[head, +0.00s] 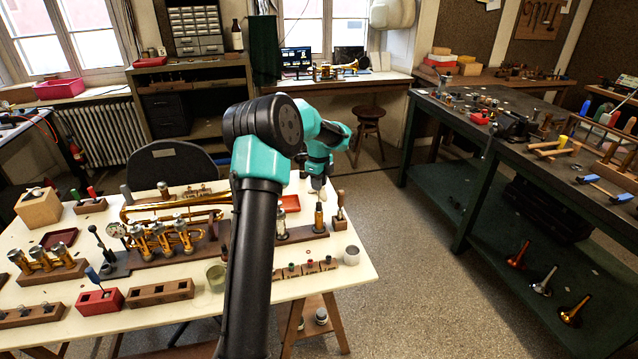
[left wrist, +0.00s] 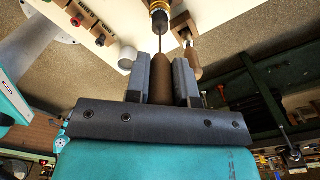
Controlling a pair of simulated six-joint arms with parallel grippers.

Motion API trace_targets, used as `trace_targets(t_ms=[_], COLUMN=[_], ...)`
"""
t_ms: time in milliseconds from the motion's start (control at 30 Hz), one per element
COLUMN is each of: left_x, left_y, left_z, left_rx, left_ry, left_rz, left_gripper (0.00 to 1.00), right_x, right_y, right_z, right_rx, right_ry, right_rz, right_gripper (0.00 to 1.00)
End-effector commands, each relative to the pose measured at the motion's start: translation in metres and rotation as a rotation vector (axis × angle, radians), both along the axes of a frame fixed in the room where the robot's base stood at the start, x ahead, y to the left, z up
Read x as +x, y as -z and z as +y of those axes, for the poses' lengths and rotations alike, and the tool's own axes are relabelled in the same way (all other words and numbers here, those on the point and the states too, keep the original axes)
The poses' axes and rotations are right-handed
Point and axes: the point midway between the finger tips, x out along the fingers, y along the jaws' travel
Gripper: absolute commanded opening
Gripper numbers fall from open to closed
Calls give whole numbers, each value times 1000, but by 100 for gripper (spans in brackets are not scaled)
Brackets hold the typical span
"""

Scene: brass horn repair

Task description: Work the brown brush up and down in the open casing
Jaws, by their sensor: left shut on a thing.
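My left gripper (left wrist: 161,75) is shut on the brown handle of the brush (left wrist: 161,88) in the left wrist view. The brush's thin shaft runs from the handle to the dark mouth of the brass casing (left wrist: 159,20), in line with it. How deep the brush end sits is hidden. In the head view the casing (head: 319,216) stands upright on a wooden block near the bench's right end, with my left gripper (head: 318,187) just above it. The brush is too small to make out clearly there. My right gripper is not in view.
A second wooden-handled tool (head: 341,200) stands close right of the casing. Another brass casing (head: 281,228) stands to its left. A grey cup (head: 351,255) and a block with coloured pieces (head: 306,269) are in front. My arm hides part of the bench.

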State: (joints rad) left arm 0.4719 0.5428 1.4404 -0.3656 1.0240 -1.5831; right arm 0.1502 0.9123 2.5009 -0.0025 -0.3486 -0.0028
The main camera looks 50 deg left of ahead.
Motion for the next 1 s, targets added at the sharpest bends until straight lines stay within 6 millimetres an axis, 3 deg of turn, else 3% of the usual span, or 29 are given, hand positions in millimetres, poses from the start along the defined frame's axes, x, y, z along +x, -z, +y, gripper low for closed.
trace_targets(t_ms=[667,1000], left_x=[0,0], left_y=[35,24], left_z=[0,0], left_rx=[-2,0], left_ry=[0,0], left_rz=[3,-1], left_gripper=[0,0], right_x=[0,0], right_y=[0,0], right_z=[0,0], right_rx=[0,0], right_ry=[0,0], right_rz=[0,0], right_gripper=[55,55])
